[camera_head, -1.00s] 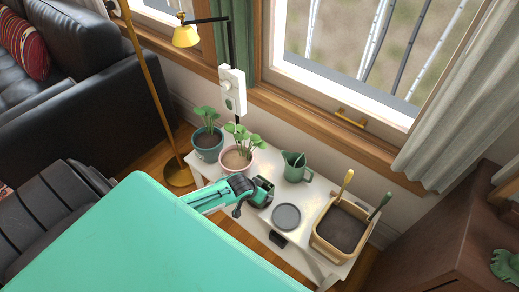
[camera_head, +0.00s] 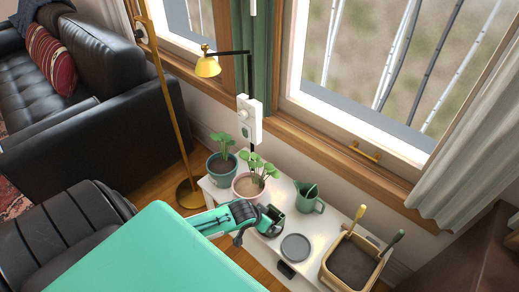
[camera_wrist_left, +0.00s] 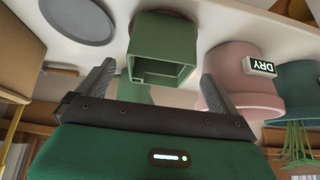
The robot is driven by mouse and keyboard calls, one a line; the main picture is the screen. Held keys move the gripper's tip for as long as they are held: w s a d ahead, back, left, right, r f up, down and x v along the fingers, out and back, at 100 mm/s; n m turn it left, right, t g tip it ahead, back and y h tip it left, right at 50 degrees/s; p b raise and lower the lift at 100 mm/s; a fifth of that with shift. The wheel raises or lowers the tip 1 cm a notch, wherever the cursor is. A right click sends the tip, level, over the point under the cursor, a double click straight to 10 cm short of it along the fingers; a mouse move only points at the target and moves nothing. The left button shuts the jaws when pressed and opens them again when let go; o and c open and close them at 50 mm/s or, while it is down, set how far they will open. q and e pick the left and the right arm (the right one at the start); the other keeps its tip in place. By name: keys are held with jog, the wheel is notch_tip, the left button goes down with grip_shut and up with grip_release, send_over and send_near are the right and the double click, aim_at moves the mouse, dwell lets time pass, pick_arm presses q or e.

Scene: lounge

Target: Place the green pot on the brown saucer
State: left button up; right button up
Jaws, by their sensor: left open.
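A round saucer (camera_head: 296,247), which looks grey rather than brown, lies bare on the table to the right of the pot. It shows at upper left in the wrist view (camera_wrist_left: 78,18). My right gripper is not in view.
A pink plant pot (camera_head: 247,187) and a teal plant pot (camera_head: 221,168) stand left of the gripper. A green jug (camera_head: 306,202) stands behind. A wooden soil tray (camera_head: 352,263) with two upright tools is at the right. A window sill (camera_head: 340,148) borders the back.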

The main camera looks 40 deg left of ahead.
pick_arm(q)
jog(key=v, duration=0.5)
jog(key=s+d+f+g, duration=0.1)
jog(key=s+d+g, duration=0.1)
jog(key=s+d, duration=0.4)
jog(key=s+d+f+m+g, duration=0.1)
jog(key=s+d+f+g, duration=0.1)
jog(key=s+d, duration=0.4)
jog(key=s, duration=0.4)
jog(key=shift+p, duration=0.4)
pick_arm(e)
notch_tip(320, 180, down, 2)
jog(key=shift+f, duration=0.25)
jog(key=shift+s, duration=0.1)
